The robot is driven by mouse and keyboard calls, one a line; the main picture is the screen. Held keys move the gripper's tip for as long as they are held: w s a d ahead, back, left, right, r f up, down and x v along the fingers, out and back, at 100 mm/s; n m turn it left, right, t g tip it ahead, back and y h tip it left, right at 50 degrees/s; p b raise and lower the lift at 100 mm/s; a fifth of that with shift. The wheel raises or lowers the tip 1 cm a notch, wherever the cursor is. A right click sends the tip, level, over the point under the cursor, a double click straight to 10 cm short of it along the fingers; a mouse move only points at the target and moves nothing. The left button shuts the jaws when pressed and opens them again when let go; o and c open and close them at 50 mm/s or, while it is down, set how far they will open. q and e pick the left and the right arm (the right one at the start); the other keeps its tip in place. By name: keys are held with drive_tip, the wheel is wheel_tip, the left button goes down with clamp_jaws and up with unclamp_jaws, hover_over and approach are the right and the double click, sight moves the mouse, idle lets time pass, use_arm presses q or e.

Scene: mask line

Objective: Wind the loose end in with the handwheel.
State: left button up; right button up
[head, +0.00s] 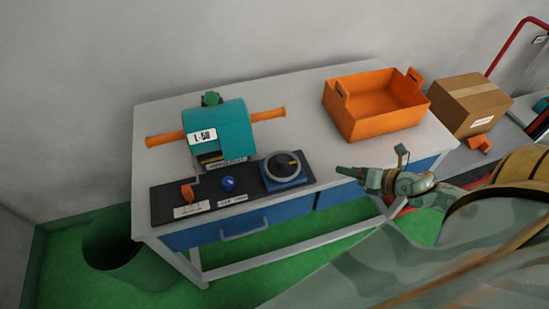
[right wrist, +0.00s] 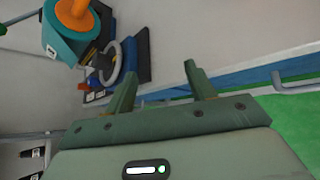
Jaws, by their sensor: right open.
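The handwheel (head: 283,167) is a grey ring with a dark centre on a blue base, at the right of the black control panel (head: 225,200). It also shows in the right wrist view (right wrist: 122,62), beside one finger. A teal machine (head: 222,132) marked L-50 stands behind the panel. Orange ends stick out of its left (head: 163,140) and right (head: 268,115) sides; I cannot tell which is the loose end. My right gripper (head: 343,170) is open and empty, right of the handwheel and apart from it, near the table's front edge. My left gripper is not in view.
An orange crate (head: 375,120) stands at the table's right, with a cardboard box (head: 468,103) beyond it. The panel carries an orange lever (head: 188,193) and a blue knob (head: 228,183). A green bin (head: 125,250) stands on the floor at left. The tabletop between machine and crate is clear.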

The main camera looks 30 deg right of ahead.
sight(284, 159)
drive_tip(key=w+a+r+n+y, duration=0.2)
drive_tip(key=a+r+n+y, duration=0.2)
drive_tip(key=a+r+n, duration=0.55)
drive_tip(key=shift+n, duration=0.95)
drive_tip(key=f+x, duration=0.1)
drive_tip(key=x, duration=0.4)
drive_tip(key=d+f+x, duration=0.1)
drive_tip(key=x, duration=1)
drive_tip(key=shift+d+f+b, duration=0.25)
drive_tip(key=shift+f+b, duration=0.1)
drive_tip(key=shift+f, duration=0.1)
drive_tip(key=c, duration=1)
